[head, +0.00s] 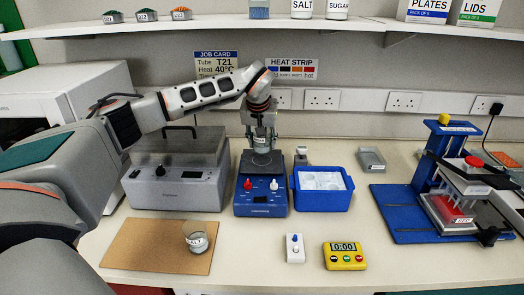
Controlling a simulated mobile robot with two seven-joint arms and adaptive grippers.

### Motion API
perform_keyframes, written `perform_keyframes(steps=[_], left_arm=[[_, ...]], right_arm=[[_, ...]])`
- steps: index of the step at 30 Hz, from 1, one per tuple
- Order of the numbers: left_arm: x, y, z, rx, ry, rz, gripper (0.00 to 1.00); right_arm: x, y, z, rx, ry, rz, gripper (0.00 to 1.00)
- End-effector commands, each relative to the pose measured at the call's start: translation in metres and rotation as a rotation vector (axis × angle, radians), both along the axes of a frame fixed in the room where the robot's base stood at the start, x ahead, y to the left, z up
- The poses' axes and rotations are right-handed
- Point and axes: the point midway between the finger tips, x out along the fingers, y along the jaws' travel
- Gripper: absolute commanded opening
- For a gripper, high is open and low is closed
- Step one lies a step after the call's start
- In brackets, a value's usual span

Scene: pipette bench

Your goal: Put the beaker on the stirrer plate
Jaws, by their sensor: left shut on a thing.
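The blue stirrer plate (261,204) stands mid-bench, with a red and a white knob on its front and a dark top. My left gripper (262,134) points down above the back of that top. It is shut on a small clear beaker (262,145), partly hidden by the fingers. The beaker looks upright over the plate; I cannot tell whether its base touches the top. Another clear glass vessel (196,242) sits on the brown mat (150,246) at the front left. My right gripper is not in view.
A grey lidded device (177,183) stands close left of the stirrer, and a blue box (323,196) close right. A white switch unit (295,248) and a yellow timer (344,256) lie in front. A blue press (410,215) stands at the right. A shelf (215,27) runs above.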

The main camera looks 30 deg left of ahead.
Motion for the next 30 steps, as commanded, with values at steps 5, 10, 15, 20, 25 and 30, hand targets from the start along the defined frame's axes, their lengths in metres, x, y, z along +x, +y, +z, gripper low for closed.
perform_keyframes(steps=[5, 10, 15, 20, 25, 30], left_arm=[[-0.001, -0.001, -0.024, 0.000, 0.006, -0.001, 0.16], [0.000, 0.000, -0.035, 0.000, 0.001, 0.000, 0.16], [0.000, 0.000, -0.035, 0.001, 0.001, -0.001, 0.16], [0.000, 0.000, -0.038, 0.001, 0.001, -0.001, 0.16], [0.000, 0.000, -0.038, 0.000, 0.002, -0.001, 0.57], [0.000, 0.000, -0.038, 0.000, 0.002, -0.001, 0.57]], right_arm=[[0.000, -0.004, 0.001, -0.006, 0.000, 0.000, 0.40], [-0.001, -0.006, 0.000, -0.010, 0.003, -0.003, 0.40], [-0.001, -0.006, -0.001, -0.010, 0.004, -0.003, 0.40], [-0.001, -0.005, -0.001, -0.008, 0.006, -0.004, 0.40], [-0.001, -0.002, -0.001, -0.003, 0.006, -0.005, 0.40], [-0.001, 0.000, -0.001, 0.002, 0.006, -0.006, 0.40]])
